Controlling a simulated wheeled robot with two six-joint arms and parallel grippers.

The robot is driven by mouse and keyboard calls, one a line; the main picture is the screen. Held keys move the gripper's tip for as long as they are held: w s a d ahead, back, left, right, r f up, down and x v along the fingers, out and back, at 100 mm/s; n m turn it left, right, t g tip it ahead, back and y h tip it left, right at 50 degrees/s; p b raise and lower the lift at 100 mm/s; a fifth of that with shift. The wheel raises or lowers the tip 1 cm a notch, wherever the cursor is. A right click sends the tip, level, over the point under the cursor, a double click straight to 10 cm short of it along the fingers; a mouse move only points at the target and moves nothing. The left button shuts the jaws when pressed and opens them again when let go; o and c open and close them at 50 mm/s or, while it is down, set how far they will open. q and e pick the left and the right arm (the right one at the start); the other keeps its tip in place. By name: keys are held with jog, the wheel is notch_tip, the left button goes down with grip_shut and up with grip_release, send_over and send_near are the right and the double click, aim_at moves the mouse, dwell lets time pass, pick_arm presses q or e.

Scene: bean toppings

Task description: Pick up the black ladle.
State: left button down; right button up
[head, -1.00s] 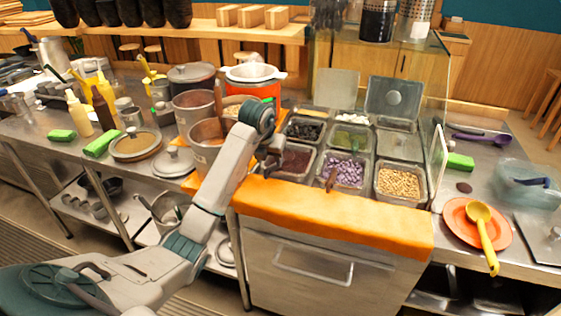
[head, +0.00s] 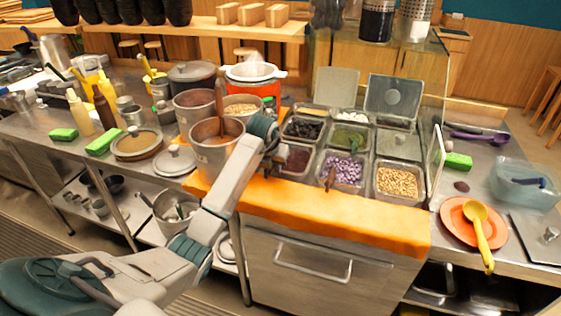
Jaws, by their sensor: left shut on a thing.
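My left gripper (head: 281,156) is over the left front part of the topping station, at the near left bin of dark red beans (head: 297,158). Its jaws are shut on a thin dark thing, which I take to be the black ladle. My own wrist and fingers hide most of it, so its bowl and full handle cannot be made out. My right gripper is not in view.
Bins of purple beans (head: 343,168) and pale beans (head: 398,181) stand right of the gripper. A steel pot (head: 215,150) stands close on its left. An orange cloth (head: 330,217) covers the front edge. A yellow ladle (head: 478,222) lies on an orange plate (head: 453,228).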

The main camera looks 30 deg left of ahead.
pick_arm(q)
jog(key=shift+r, duration=0.25)
notch_tip(320, 180, up, 8)
jog(key=shift+r+b, duration=0.25)
jog(key=shift+b, duration=0.85)
jog(key=shift+r, duration=0.5)
